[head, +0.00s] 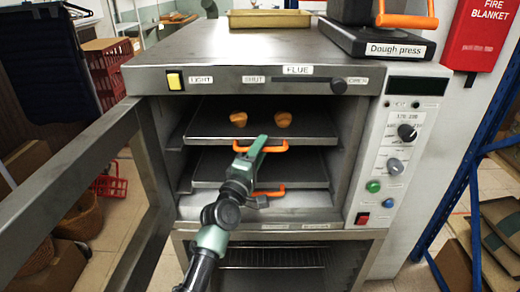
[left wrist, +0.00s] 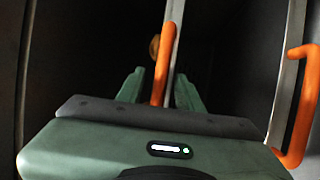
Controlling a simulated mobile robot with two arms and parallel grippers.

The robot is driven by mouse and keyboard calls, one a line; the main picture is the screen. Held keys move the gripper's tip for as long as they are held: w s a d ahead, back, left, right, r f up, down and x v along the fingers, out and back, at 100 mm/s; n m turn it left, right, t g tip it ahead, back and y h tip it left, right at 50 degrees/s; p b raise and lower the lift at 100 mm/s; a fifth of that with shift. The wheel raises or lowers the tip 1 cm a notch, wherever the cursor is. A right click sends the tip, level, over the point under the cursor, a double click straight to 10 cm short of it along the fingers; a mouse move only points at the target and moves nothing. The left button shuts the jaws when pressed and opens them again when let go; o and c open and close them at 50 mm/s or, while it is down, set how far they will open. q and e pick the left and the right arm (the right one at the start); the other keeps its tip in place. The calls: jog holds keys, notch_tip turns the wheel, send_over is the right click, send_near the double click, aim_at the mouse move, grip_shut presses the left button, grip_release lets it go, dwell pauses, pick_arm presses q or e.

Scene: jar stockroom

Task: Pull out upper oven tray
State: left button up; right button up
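The upper oven tray (head: 205,135) sits in the open oven with two brown buns (head: 283,119) on it. Its orange handle (head: 275,147) is at the front edge. My left gripper (head: 256,146) is at this handle and partly covers it in the head view. In the left wrist view the upper handle (left wrist: 161,75) appears between the two green fingers, which stand apart (left wrist: 158,92). I cannot tell whether either finger touches it. The lower tray (head: 210,171) is below, with its own orange handle (head: 273,191). My right gripper is not in view.
The oven door (head: 80,165) stands open to the left, close to my left arm. The control panel (head: 395,150) is on the oven's right. A dough press (head: 375,40) stands on top. A blue rack (head: 470,165) is at the right.

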pick_arm(q)
grip_shut()
jog(key=shift+f, duration=0.1)
dwell(1.2)
